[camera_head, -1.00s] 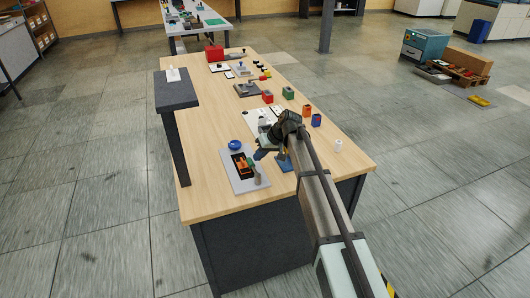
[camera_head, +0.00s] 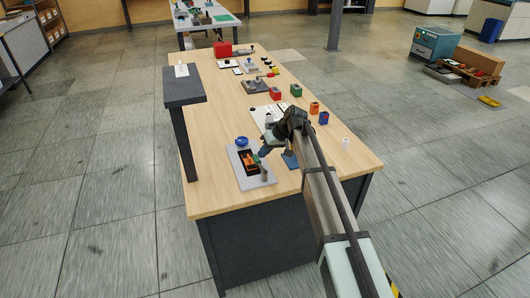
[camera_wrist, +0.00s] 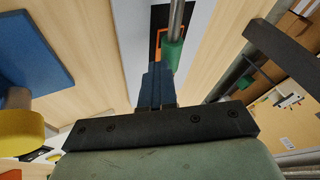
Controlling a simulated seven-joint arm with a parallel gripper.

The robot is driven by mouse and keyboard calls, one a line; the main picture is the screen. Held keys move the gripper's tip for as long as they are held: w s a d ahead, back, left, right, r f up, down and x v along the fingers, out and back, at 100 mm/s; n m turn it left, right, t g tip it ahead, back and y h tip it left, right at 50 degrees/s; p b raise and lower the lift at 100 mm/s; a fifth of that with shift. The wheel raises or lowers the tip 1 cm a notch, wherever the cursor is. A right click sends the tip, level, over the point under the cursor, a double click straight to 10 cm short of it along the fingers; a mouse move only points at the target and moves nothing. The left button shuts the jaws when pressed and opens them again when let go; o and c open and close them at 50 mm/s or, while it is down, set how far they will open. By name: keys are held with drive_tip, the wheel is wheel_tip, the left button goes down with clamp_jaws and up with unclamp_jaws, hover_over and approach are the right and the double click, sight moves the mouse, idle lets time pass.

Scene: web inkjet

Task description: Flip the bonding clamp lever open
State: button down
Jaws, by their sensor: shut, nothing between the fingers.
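The bonding clamp sits on a grey plate (camera_head: 241,178) at the near end of the table, with a black recess and orange parts (camera_head: 251,164). In the wrist view a grey metal rod (camera_wrist: 177,20), which looks like the lever, runs up from a green piece (camera_wrist: 173,54). The orange edge (camera_wrist: 160,37) and black recess lie behind it. My gripper (camera_head: 262,153) is low over the plate. Its blue fingers (camera_wrist: 157,68) are together and empty, just left of the green piece in the wrist view. Whether they touch it I cannot tell.
A blue bowl (camera_head: 242,141) stands at the plate's far edge. A blue block (camera_head: 291,160) is right of the plate. A dark raised shelf (camera_head: 184,90) stands along the table's left side. A white cylinder (camera_head: 345,143) is near the right edge. Bare wood lies left of the plate.

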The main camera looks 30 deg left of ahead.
drive_tip(key=shift+a, duration=0.2)
drive_tip(key=a+n+g, duration=0.1)
drive_tip(key=s+a+n, duration=0.1)
drive_tip(key=n, duration=0.1)
drive_tip(key=shift+s+n+g+h, duration=0.15)
drive_tip(key=shift+n+g+h, duration=0.15)
drive_tip(key=shift+g, duration=0.1)
drive_tip(key=shift+s+a, duration=0.25)
drive_tip(key=shift+s, duration=0.25)
drive_tip(key=shift+s+a, duration=0.2)
drive_tip(key=shift+s, duration=0.25)
drive_tip(key=shift+s+a+n+g+h, duration=0.3)
drive_tip(key=shift+s+a+n+g, duration=0.1)
drive_tip(key=shift+n, duration=0.3)
drive_tip(key=shift+s+a, duration=0.15)
drive_tip(key=shift+s, duration=1.6)
drive_tip(key=shift+s+d, duration=0.15)
drive_tip(key=shift+s, duration=0.55)
drive_tip(key=shift+s+d, duration=0.1)
drive_tip(key=shift+s, duration=0.7)
